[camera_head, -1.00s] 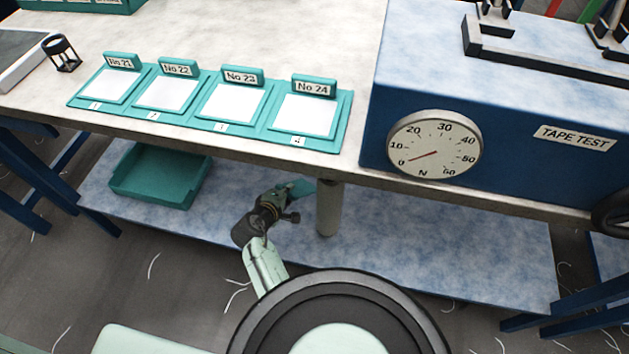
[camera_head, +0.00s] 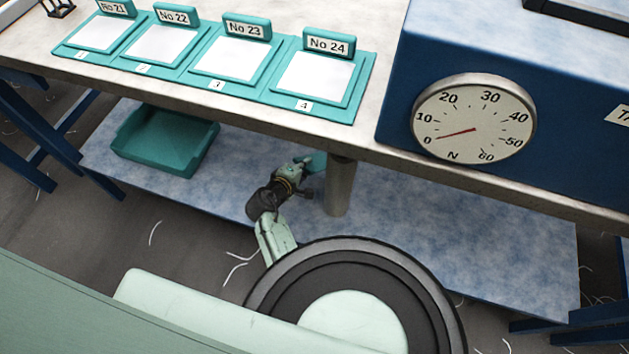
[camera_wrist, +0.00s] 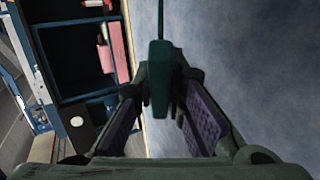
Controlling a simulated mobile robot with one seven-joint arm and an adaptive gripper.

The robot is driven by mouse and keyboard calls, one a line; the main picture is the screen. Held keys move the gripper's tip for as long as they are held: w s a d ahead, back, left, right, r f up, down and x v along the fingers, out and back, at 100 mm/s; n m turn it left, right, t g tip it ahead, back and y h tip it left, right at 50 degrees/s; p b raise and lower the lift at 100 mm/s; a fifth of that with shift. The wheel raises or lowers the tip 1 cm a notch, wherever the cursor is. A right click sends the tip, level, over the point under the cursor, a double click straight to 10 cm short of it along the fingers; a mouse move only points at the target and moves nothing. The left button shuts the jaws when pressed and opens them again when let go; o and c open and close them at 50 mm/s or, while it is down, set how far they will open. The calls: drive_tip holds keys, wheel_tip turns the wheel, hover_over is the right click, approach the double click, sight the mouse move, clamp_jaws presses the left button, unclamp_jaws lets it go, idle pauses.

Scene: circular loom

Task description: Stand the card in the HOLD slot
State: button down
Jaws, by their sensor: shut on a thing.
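My gripper (camera_head: 304,166) is low beside the workbench's round leg, over the pale blue lower shelf. It is shut on a teal piece (camera_head: 319,162), apparently the card, mostly hidden by the arm. In the wrist view the card (camera_wrist: 159,82) is a dark green upright shape, seen nearly edge-on between the fingers of my gripper (camera_wrist: 163,90). No slot marked HOLD can be read in either view.
On the bench (camera_head: 365,130) stands a teal rack (camera_head: 262,97) with white squares and tabs No 21 to No 24. A blue tape tester (camera_head: 570,150) with a dial (camera_head: 474,118) is at right. A teal bin (camera_head: 165,145) sits on the lower shelf (camera_head: 420,240).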

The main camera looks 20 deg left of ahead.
wheel_tip(320, 180, down, 4)
drive_tip(key=shift+r+b, duration=0.25)
drive_tip(key=shift+b, duration=0.65)
drive_tip(key=c, duration=1.8)
unclamp_jaws()
drive_tip(key=shift+p+v, duration=2.2)
drive_tip(key=shift+v, duration=1.8)
